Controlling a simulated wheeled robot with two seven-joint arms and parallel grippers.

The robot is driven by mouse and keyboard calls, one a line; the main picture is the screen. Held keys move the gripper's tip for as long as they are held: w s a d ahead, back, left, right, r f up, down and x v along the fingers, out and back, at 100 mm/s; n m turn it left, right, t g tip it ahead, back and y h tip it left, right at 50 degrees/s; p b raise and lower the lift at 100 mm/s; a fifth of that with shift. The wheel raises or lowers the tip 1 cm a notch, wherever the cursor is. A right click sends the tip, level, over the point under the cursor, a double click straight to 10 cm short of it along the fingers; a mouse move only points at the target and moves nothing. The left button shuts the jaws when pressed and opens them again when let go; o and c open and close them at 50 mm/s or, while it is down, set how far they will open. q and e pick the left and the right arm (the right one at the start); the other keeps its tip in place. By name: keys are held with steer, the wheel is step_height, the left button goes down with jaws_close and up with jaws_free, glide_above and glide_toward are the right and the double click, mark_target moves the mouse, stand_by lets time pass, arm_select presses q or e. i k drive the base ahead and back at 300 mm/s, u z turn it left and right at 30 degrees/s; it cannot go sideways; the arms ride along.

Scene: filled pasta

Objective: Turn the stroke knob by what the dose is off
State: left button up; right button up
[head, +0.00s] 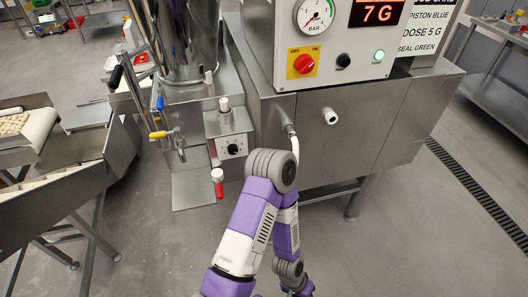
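A small black dial knob (233,149) with a ring of light marks sits on the front of a grey box (228,122) at the machine's lower left. This looks like the stroke knob; its setting is too small to read. The red digital display (377,13) reads 7 G. A white card (420,32) beside it reads PISTON BLUE, DOSE 5 G and SEAL GREEN. One of my purple and white arms is folded in front of the machine. Neither gripper shows, and nothing touches the knob.
The control panel carries a pressure gauge (316,15), a red switch (304,64) on a yellow plate, a small black knob (343,61) and a lit green button (379,55). A red-tipped handle (218,184) hangs below the box. A conveyor (50,190) stands left.

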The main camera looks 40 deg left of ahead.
mark_target(233, 150)
steer(key=z, duration=0.8)
steer(key=k, duration=1.3)
steer(key=u, duration=2.05)
steer(key=i, duration=1)
